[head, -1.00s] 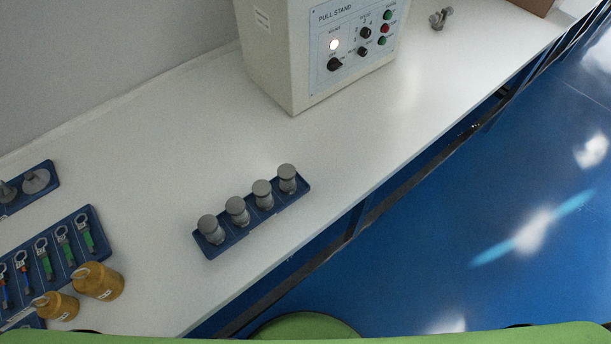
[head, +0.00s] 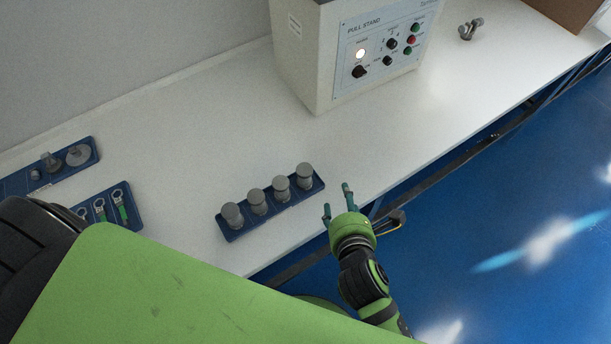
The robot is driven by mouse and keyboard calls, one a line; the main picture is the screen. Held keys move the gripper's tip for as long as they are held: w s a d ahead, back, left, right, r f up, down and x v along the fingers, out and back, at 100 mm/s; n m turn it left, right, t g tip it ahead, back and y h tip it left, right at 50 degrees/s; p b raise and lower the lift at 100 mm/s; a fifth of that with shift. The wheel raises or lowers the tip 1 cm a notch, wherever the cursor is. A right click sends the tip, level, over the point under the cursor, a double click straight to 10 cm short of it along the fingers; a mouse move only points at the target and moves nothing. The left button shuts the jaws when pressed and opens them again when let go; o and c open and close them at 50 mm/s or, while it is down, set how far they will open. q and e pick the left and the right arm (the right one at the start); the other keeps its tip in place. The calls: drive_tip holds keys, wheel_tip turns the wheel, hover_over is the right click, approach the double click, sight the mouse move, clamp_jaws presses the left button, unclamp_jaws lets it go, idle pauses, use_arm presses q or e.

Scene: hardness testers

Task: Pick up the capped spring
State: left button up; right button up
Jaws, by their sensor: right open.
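Several grey capped cylinders stand upright in a row in a blue tray (head: 268,220) near the bench's front edge; they look like the capped springs, but coils cannot be made out. The right-most capped spring (head: 305,176) is the closest to my right gripper. My right gripper (head: 337,197) is open and empty, with its two fingers apart, just right of the tray's right end and clear of the springs. My left gripper is not in view.
The pull stand (head: 350,55) stands behind on the white bench (head: 180,160). Blue trays with ring-ended parts (head: 122,205) and grey discs (head: 78,155) lie at left. A small metal part (head: 470,29) lies at the back right. Bench between the spring tray and stand is clear.

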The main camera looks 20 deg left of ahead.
sight(303, 180)
drive_tip(key=a+n+y, duration=0.1)
drive_tip(key=a+n, duration=0.1)
drive_tip(key=n, duration=0.1)
drive_tip(key=s+a+n+y, duration=0.1)
drive_tip(key=a+n, duration=0.1)
drive_tip(key=n, duration=0.1)
drive_tip(key=a+n, duration=0.2)
drive_tip(key=n, duration=0.1)
drive_tip(key=shift+s+a+r+y, duration=0.1)
drive_tip(key=shift+s+a+y, duration=0.2)
drive_tip(key=shift+a+y, duration=0.1)
drive_tip(key=shift+a+n, duration=0.3)
drive_tip(key=x, duration=0.6)
drive_tip(key=shift+w+f, duration=0.25)
drive_tip(key=shift+f, duration=0.1)
